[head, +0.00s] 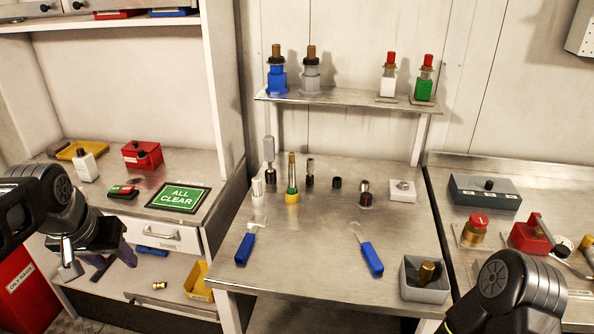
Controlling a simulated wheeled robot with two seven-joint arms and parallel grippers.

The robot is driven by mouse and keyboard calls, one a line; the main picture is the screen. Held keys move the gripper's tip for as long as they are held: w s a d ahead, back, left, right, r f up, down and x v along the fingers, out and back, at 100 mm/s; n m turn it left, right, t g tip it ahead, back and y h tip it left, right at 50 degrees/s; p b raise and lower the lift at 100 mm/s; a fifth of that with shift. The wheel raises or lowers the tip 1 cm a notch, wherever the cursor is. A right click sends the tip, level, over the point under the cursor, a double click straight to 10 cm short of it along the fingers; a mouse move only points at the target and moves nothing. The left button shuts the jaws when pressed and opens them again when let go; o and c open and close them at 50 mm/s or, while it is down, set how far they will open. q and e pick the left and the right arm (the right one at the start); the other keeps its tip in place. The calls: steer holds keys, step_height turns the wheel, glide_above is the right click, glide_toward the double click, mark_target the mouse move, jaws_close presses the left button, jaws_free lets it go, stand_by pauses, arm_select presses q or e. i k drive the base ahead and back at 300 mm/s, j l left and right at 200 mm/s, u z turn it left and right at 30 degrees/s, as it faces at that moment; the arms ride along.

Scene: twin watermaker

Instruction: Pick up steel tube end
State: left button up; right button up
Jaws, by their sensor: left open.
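My left gripper (98,262) is open at the far left, over the front of the left bench and its open lower shelf. It is well apart from the parts on the middle table (310,255). I cannot tell for sure which part is the steel tube end. Candidates standing upright at the table's back are a grey tube on a dark base (270,158), a dark tube with a brown top (310,172), a short black piece (337,183) and a steel piece with a reddish part (366,193). My right arm shows at lower right; its gripper is out of view.
A yellow-based brass rod (292,180) and white cylinder (257,187) stand among the parts. Two blue-handled tools (245,248) (371,258) lie in front. A grey bin (425,291) holds a brass piece at front right. Bottles stand on the raised shelf (350,104). The table's middle is clear.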

mark_target(309, 161)
steer(key=i+l+z, duration=0.2)
steer(key=l+z, duration=0.15)
steer(key=i+l+z, duration=0.35)
steer(key=i+z, duration=0.15)
steer(key=i+l, duration=0.05)
